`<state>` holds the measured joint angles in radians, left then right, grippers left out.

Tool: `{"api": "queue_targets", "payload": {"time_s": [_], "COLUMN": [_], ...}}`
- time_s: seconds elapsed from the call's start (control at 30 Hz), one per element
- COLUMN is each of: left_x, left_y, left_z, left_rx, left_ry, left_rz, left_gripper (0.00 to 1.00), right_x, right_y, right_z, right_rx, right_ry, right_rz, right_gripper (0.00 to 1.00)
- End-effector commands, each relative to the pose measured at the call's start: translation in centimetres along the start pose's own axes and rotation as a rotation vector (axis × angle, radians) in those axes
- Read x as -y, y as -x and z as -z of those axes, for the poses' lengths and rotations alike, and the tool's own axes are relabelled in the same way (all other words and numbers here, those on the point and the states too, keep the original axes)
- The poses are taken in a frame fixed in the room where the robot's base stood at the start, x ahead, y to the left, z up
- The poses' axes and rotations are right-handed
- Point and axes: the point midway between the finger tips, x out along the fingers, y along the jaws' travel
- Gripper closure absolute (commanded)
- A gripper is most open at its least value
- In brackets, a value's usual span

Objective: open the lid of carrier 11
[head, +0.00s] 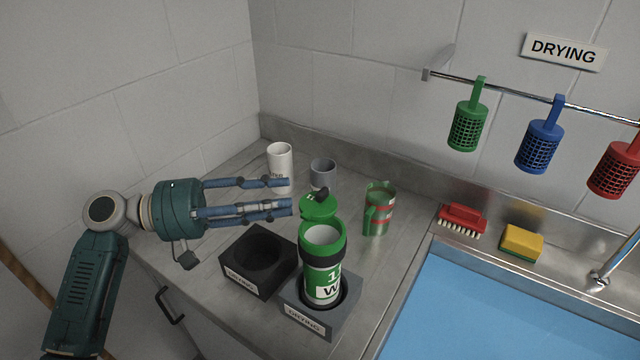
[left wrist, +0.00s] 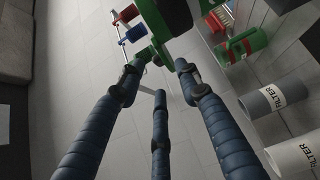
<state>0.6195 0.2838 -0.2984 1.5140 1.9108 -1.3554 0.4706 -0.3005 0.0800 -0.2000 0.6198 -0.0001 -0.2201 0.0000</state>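My right gripper is out of view.
A black block with a round hole (head: 258,262) sits left of the carrier. Behind are a white cylinder (head: 280,165), a grey cylinder (head: 322,172) and a green carrier with red bands (head: 378,208). The blue basin (head: 480,310) lies right; baskets hang from a rail (head: 500,88).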

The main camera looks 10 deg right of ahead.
Motion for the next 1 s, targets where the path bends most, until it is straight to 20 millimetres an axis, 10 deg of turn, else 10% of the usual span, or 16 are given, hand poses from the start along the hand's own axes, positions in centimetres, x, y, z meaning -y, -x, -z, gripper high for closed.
{"api": "queue_targets", "payload": {"time_s": [0.4, 0.83, 1.0], "left_x": [-0.3, 0.0, 0.0], "left_y": [-7.2, -8.1, -8.1], "left_z": [0.0, 0.0, 0.0], "left_rx": [0.001, 0.0, -0.001], "left_ry": [0.001, 0.0, 0.0], "left_rz": [-0.001, 0.0, 0.0], "left_gripper": [0.66, 0.66, 0.99], "right_x": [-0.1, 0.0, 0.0], "right_y": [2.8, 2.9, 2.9], "right_z": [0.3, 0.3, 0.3], "right_rx": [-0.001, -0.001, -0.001], "right_ry": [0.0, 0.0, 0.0], "right_rz": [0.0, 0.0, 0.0], "right_gripper": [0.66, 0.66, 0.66]}}
